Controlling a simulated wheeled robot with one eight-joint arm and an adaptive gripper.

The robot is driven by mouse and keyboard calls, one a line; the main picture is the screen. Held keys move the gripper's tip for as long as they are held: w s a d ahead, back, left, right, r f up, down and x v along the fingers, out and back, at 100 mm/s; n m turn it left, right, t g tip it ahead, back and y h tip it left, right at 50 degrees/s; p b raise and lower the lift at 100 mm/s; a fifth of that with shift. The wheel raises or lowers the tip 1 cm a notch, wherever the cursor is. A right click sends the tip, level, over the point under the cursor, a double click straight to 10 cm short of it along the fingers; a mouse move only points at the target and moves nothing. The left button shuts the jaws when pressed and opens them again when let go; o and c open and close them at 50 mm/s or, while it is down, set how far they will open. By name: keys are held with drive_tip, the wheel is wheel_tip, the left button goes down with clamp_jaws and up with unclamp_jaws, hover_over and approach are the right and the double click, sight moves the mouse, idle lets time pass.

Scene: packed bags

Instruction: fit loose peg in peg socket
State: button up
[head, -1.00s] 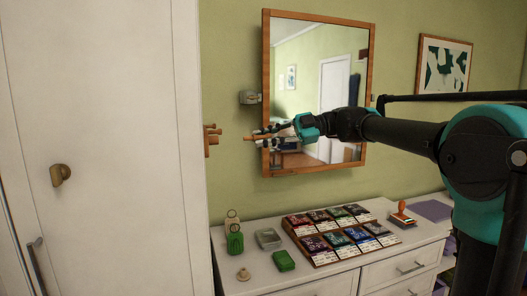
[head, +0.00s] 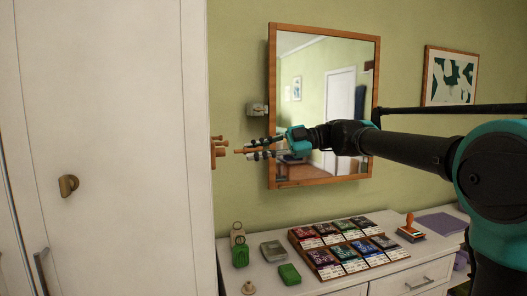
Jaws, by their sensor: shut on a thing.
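My gripper (head: 252,151) is shut on the loose peg (head: 240,151), a thin light-brown wooden rod that points left out of the jaws, roughly level. The peg socket appears to be on the wooden peg rack (head: 218,152) on the green wall, at the edge of the white wardrobe. The peg's tip is just right of the rack in the picture. I cannot tell whether it touches, and the socket's opening cannot be made out. My gripper is in front of the mirror's left edge.
A wood-framed mirror (head: 325,100) hangs behind my arm. A small grey box (head: 257,109) is on the wall above my gripper. A tall white wardrobe (head: 120,150) stands left. Below, a white dresser (head: 330,289) holds a card tray (head: 345,245), green items (head: 289,274) and a stamp (head: 410,228).

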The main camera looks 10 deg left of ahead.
sight(244, 150)
drive_tip(key=shift+s+a, duration=0.35)
drive_tip(key=shift+a, duration=0.2)
drive_tip(key=shift+s+a, duration=0.5)
drive_tip(key=shift+a, duration=0.35)
drive_tip(key=shift+s+a, duration=0.5)
drive_tip(key=shift+a, duration=0.3)
idle(1.3)
drive_tip(key=o, duration=0.8)
drive_tip(key=shift+o, duration=0.2)
drive_tip(key=shift+d, duration=0.1)
drive_tip(key=v, duration=1.1)
drive_tip(key=shift+w+d, duration=0.15)
drive_tip(key=shift+d, duration=0.25)
